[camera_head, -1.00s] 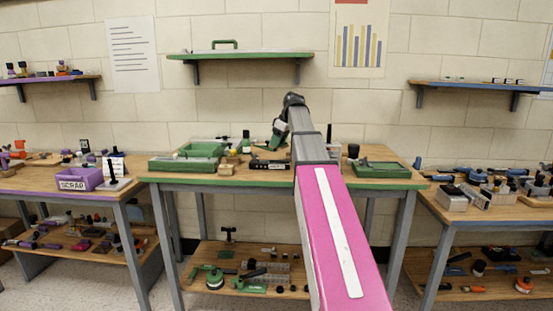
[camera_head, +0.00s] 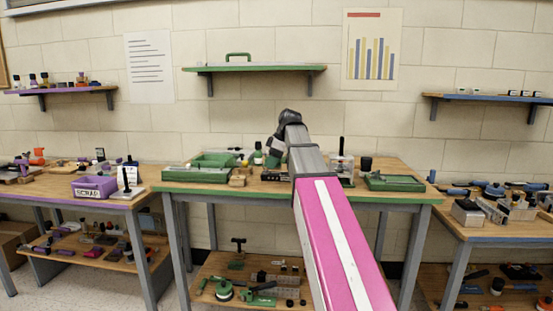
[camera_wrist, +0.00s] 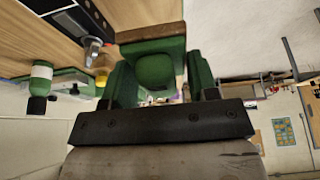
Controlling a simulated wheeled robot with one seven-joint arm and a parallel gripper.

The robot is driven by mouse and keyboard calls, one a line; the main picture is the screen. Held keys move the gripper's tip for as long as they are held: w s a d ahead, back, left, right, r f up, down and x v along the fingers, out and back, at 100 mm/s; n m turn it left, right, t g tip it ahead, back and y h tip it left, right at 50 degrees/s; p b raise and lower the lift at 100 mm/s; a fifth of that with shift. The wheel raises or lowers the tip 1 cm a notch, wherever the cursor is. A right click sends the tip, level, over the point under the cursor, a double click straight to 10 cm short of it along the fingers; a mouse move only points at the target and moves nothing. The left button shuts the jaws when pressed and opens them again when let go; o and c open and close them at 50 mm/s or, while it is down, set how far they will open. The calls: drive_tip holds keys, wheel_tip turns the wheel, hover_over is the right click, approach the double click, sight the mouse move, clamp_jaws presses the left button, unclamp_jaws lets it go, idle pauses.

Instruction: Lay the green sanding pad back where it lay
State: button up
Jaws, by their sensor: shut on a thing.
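The green sanding pad (camera_wrist: 152,48) is between my gripper's (camera_wrist: 158,75) green fingers in the wrist view. It has a rounded green knob and a brown flat block at its far side. My gripper is shut on it. In the head view my gripper (camera_head: 273,152) is above the back of the middle, green-edged bench (camera_head: 225,187), partly hidden behind my wrist. The wrist view shows the wooden bench top (camera_wrist: 40,42) at upper left, apart from the pad. The pad's former place cannot be told from these frames.
Green trays stand on the bench at left (camera_head: 193,174) and right (camera_head: 394,183). A bottle with a white label (camera_wrist: 41,72) and a dark box (camera_wrist: 72,14) are near my gripper. A green-edged shelf (camera_head: 250,69) hangs above. My arm hides the bench's middle.

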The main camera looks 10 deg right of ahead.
sight(270, 189)
drive_tip(key=shift+f, duration=3.95)
drive_tip(key=shift+f, duration=0.45)
drive_tip(key=o, duration=1.3)
drive_tip(key=shift+d+r, duration=0.1)
